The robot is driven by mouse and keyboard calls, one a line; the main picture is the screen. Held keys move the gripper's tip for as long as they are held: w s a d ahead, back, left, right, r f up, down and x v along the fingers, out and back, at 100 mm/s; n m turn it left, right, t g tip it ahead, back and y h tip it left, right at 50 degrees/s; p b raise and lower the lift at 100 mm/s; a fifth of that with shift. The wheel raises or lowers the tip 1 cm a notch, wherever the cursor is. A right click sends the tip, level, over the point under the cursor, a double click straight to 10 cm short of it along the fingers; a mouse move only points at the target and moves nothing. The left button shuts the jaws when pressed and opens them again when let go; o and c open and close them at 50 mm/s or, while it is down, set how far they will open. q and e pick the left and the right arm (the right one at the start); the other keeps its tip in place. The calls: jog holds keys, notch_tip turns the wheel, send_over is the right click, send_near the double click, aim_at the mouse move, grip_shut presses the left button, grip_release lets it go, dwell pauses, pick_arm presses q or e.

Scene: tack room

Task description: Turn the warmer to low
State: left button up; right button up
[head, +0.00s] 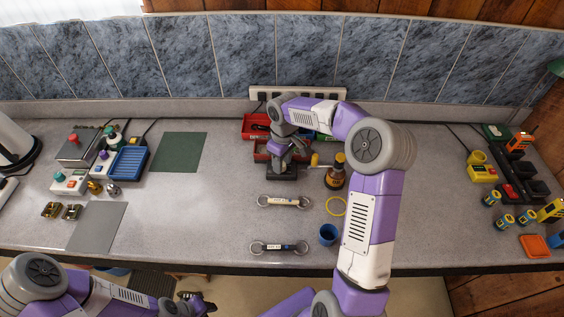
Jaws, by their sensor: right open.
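I cannot tell for sure which device is the warmer. On the left of the counter stand a grey metal unit (76,150) with a red knob (73,138), a white box (70,186) with a teal knob (59,176), and a pale unit with a purple knob (103,155). Any dial markings are too small to read. My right gripper (285,160) is open and points down over a small black block (282,173) at mid-counter; its fingers are partly hidden. My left gripper (200,304) is low, in front of the counter edge; its jaw state is unclear.
Red trays (256,125) lie behind my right gripper. Two ringed bars lie in front. A green mat (179,152) and grey mat (97,228) are bare.

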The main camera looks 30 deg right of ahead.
jog(key=shift+f, duration=0.1)
grip_shut()
jog(key=shift+m, duration=0.4)
jog(key=m, duration=0.5)
jog(key=shift+m, duration=0.3)
jog(key=m, duration=0.5)
jog(key=shift+t, duration=0.3)
jog(key=shift+m, duration=0.3)
grip_release()
